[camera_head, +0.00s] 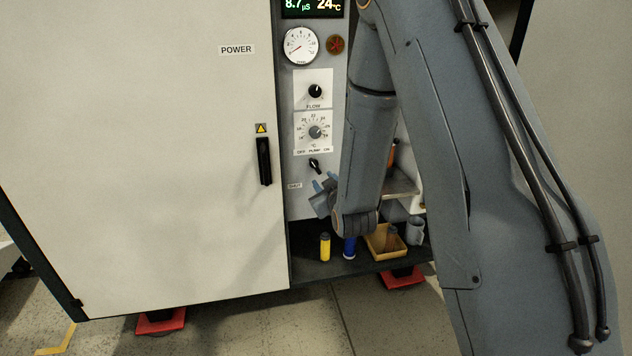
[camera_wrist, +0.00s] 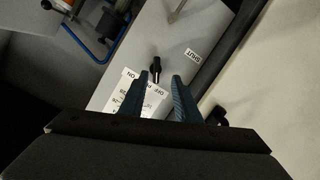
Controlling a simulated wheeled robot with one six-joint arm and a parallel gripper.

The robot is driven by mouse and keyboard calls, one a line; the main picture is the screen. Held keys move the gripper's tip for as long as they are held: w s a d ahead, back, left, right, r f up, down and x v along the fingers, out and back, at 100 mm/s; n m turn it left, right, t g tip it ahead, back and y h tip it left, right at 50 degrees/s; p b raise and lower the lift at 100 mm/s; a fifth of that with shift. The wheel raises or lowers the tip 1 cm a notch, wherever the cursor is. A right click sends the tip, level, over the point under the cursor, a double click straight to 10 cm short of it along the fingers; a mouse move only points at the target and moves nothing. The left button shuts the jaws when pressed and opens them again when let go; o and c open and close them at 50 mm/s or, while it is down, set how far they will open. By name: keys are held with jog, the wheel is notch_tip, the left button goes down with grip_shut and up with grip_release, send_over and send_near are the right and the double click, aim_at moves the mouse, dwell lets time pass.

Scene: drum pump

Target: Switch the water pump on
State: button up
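The pump switch (camera_head: 314,165) is a small black rotary knob on the grey control panel, below a label reading OFF, PUMP, ON. Its long axis is tilted, upper left to lower right; which end is the pointer is too small to tell. My gripper (camera_head: 325,186) is just below and to the right of it in the head view. In the wrist view the switch (camera_wrist: 156,69) stands just beyond the fingertips, between their lines. My gripper (camera_wrist: 160,78) is open, with a clear gap between its two blue-grey fingers. I see no contact with the knob.
Above the switch are a temperature dial (camera_head: 314,132), a FLOW knob (camera_head: 315,91) and a round gauge (camera_head: 300,46). A black door handle (camera_head: 264,161) sticks out at the left. A yellow bottle (camera_head: 325,247) and a yellow tray (camera_head: 384,243) stand on the low shelf.

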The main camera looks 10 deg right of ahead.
aim_at(316, 168)
jog(key=shift+w+f+n+t+b, duration=0.2)
jog(key=shift+w+t+b, duration=0.25)
jog(key=shift+w, duration=1.15)
jog(key=shift+w+f+n+t+b, duration=0.1)
jog(key=shift+w+f+t+b, duration=0.3)
jog(key=shift+w, duration=1.2)
jog(key=shift+w+f+n+t+b, duration=0.1)
jog(key=shift+w+t+b, duration=0.35)
jog(key=shift+w, duration=1.15)
grip_shut()
